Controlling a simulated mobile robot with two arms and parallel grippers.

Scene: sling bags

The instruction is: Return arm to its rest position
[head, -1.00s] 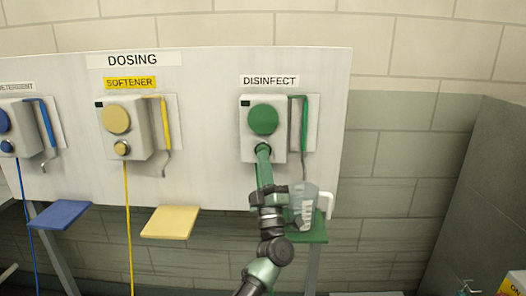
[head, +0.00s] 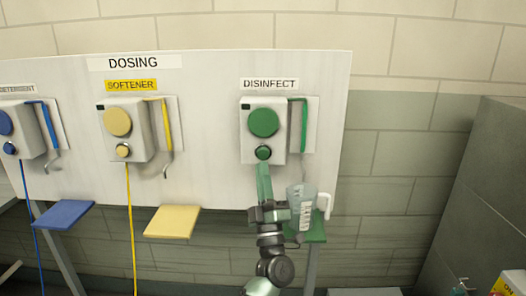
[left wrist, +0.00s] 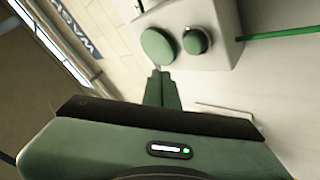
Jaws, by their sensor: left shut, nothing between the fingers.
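My left gripper (head: 263,168) is shut and empty. In the head view its fingertips point up, just below the small dark green button (head: 263,152) of the disinfect dispenser (head: 247,136). In the left wrist view the shut fingers (left wrist: 162,74) point toward the dispenser's face, with the large green knob (left wrist: 158,48) and the small button (left wrist: 195,41) beyond them. A clear measuring jug (head: 302,206) with a white handle stands on the green shelf (head: 314,234), close to the right of my gripper. My right gripper is not in view.
A white dosing board (head: 215,120) also carries the softener dispenser (head: 125,133) and a blue-knobbed dispenser (head: 20,130). The yellow shelf (head: 172,221) and blue shelf (head: 63,214) jut out below them. A grey partition (head: 485,190) stands at the right.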

